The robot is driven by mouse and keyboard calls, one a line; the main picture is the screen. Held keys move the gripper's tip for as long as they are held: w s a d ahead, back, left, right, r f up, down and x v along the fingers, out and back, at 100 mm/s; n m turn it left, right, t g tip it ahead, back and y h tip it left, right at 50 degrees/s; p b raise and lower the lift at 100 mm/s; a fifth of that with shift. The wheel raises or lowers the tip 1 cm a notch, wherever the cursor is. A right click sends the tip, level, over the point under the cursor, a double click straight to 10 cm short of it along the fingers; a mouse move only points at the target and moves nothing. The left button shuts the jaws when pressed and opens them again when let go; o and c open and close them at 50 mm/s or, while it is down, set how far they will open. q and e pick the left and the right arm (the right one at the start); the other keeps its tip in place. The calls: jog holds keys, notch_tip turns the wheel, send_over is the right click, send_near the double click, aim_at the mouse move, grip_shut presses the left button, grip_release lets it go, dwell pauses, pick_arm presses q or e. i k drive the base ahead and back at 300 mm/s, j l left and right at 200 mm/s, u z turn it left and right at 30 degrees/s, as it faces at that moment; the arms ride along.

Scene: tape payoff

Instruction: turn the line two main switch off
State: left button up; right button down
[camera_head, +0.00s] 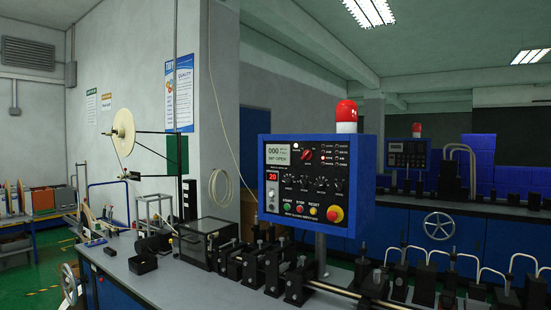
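A blue-framed control panel (357,190) stands on a post above the near machine bench, facing me. Below are a red display (272,177) reading 20, a row of small dials, green, red and yellow buttons, and a red mushroom button (335,213) on a yellow base. A second blue panel (407,154) stands farther back at the right, its controls too small to read. I cannot tell which panel belongs to line two. Neither gripper is in view.
A red beacon (346,112) tops the near panel. Black machine blocks (299,281) and rails line the near bench (180,283). Bent metal handles (463,257) and a handwheel (438,226) are at the right. A tape reel (123,131) stands at the left. Open green floor shows far left.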

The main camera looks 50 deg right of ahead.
aim_at(308, 155)
jog(key=i, duration=1.45)
jog(key=i+z, duration=0.1)
jog(key=i, duration=0.6)
jog(key=i+j+z, duration=0.1)
jog(key=i, duration=0.55)
jog(key=i+z, duration=0.1)
jog(key=z, duration=3)
